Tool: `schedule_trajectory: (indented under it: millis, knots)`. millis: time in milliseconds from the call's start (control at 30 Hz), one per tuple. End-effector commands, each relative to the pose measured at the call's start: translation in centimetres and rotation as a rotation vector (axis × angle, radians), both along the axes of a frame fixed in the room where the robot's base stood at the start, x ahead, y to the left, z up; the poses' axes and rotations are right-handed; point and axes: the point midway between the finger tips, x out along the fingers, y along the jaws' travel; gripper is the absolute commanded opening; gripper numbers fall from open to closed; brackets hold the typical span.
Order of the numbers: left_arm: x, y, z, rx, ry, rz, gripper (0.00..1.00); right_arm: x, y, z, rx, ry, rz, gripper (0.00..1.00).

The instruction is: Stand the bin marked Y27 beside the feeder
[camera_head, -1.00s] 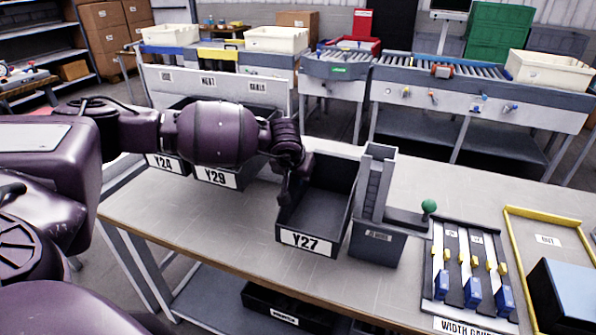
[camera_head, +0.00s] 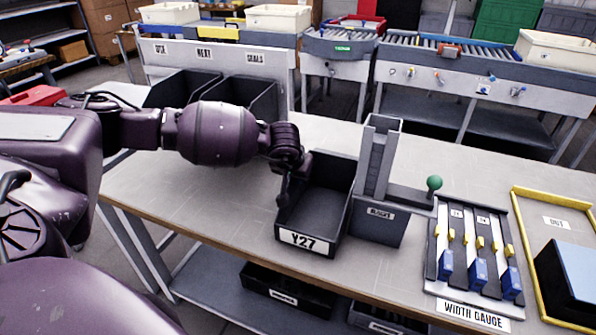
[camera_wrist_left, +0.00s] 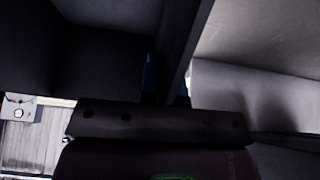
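The bin marked Y27 (camera_head: 316,240) is a dark, open-topped box with its label facing me in the head view. It stands upright and looks empty. The grey feeder (camera_head: 378,215) is just to its right; I cannot tell whether they touch. My left gripper (camera_head: 285,195) is at the bin's left wall and seems shut on it, though its fingertips are mostly hidden. Whether the bin rests on the table (camera_head: 215,215) is unclear. The left wrist view is dark, with a wall edge (camera_wrist_left: 188,45) running down to the gripper. My right gripper is not in view.
A green-knobbed lever (camera_head: 434,184) sticks out right of the feeder. Beyond it are the width gauge (camera_head: 472,311) and a yellow-edged tray (camera_head: 517,225). Two dark bins (camera_head: 248,98) stand behind my left arm. The table left of Y27 is clear.

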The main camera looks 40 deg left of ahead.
Motion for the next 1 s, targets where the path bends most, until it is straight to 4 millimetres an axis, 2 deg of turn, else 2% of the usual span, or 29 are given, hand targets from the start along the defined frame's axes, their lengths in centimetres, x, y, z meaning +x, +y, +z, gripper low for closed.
schedule_trajectory:
  millis: [1000]
  knots:
    - [0.04,-0.01,-0.89,0.000,-0.002,0.000,0.00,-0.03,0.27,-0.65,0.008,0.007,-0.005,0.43]
